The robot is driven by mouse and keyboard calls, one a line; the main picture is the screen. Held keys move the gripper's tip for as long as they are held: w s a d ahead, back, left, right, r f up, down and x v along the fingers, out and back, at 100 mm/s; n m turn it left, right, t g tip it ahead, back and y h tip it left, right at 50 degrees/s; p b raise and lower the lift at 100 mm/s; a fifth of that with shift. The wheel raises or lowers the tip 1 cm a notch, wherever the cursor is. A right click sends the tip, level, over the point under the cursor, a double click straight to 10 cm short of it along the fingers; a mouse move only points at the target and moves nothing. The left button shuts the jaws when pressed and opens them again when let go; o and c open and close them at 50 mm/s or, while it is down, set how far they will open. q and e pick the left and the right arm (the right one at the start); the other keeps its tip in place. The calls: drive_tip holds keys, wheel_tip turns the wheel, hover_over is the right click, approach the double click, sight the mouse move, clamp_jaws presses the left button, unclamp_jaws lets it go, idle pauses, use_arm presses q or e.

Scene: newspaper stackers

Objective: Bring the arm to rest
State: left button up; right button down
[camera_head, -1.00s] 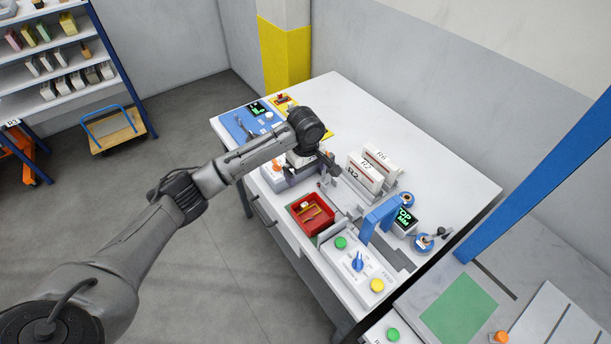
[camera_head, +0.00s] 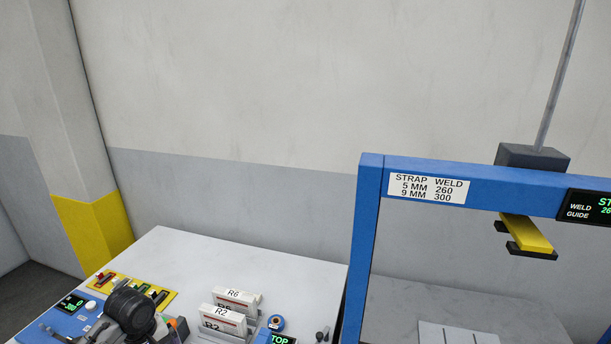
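The dark wrist of my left arm shows at the bottom left edge, over the white workbench (camera_head: 190,265). My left gripper (camera_head: 172,332) is only partly in view beside the wrist. Its fingers are cut off or too small to make out, so I cannot tell whether it is open or holds anything. The rest of the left arm is out of frame. My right arm and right gripper are not in view.
Upright white blocks labelled R6 and R2 (camera_head: 222,318) stand on the bench right of the wrist. A blue panel (camera_head: 62,318) and a yellow panel (camera_head: 128,286) lie at left. A blue frame (camera_head: 362,245) with a strap-weld sign (camera_head: 427,188) rises at right.

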use_arm(q)
drive_tip(key=w+d+r+m+t+y, duration=0.1)
drive_tip(key=w+d+r+m+t, duration=0.2)
drive_tip(key=r+m, duration=0.4)
drive_tip(key=d+r+m+t+y, duration=0.1)
drive_tip(key=d+r+m+t, duration=0.2)
drive_tip(key=r+m+t, duration=0.3)
drive_tip(key=s+d+r+m+t, duration=0.1)
drive_tip(key=s+d+m, duration=0.2)
drive_tip(key=d, duration=0.2)
drive_tip(key=s+d+f+n+g+h, duration=0.1)
drive_tip(key=s+d+f+g, duration=0.1)
drive_tip(key=s+f, duration=0.85)
drive_tip(key=s+d+f+n+g+h, duration=0.1)
drive_tip(key=s+d+f+g, duration=0.15)
drive_tip(key=s+f, duration=0.8)
drive_tip(key=s+d+f+n+g, duration=0.1)
drive_tip(key=s+f+n+g, duration=0.3)
drive_tip(key=s, duration=1.1)
wheel_tip(320, 180, up, 24)
drive_tip(key=m+t+p, duration=0.1)
drive_tip(key=m+p, duration=0.1)
drive_tip(key=p, duration=2.3)
drive_tip(key=shift+w+d+t, duration=0.2)
drive_tip(key=shift+w+t, duration=0.15)
drive_tip(key=shift+f, duration=0.1)
